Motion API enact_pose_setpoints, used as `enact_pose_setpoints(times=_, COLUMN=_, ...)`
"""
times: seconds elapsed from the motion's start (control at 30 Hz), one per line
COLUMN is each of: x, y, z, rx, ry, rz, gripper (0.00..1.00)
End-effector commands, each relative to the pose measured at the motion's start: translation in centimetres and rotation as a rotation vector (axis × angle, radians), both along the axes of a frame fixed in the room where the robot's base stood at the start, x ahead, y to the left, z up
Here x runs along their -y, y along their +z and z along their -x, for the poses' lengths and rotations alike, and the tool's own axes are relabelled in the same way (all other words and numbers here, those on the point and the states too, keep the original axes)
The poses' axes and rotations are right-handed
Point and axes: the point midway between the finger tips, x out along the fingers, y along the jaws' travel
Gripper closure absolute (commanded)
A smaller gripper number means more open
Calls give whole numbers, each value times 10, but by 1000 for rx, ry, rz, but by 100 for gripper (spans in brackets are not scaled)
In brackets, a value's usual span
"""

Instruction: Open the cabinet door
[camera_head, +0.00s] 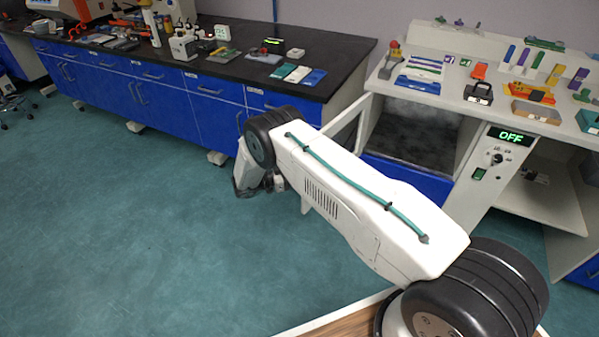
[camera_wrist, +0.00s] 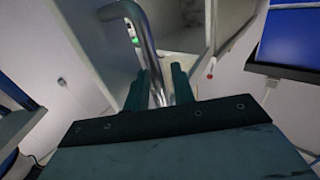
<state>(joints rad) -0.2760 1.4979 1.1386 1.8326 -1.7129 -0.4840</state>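The cabinet (camera_head: 412,135) is a white unit at the right, with a dark, empty-looking chamber facing the room. Its door (camera_head: 347,122) stands swung out at the chamber's left edge, partly hidden behind my arm. In the wrist view, the bent metal door handle (camera_wrist: 146,50) runs down between the two dark green fingers of my gripper (camera_wrist: 160,88). The fingers are close together around the bar and look shut on it, though a thin gap shows on the right side. In the head view my arm hides the handle and the fingertips.
A black-topped bench with blue drawers (camera_head: 205,85) runs along the wall at the left. Several tools and samples lie on the cabinet's top (camera_head: 500,75). The green floor (camera_head: 130,220) at the left is clear.

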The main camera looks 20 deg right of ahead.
Motion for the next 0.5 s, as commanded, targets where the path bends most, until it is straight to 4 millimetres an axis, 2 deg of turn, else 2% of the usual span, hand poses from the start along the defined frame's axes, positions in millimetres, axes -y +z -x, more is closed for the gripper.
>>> enact_pose_setpoints(times=0.27, x=-9, y=0, z=0, rx=0, ry=7, rz=0, gripper=75)
enact_pose_setpoints(times=0.5, x=-47, y=-1, z=-1, rx=1, ry=9, rz=-1, gripper=75)
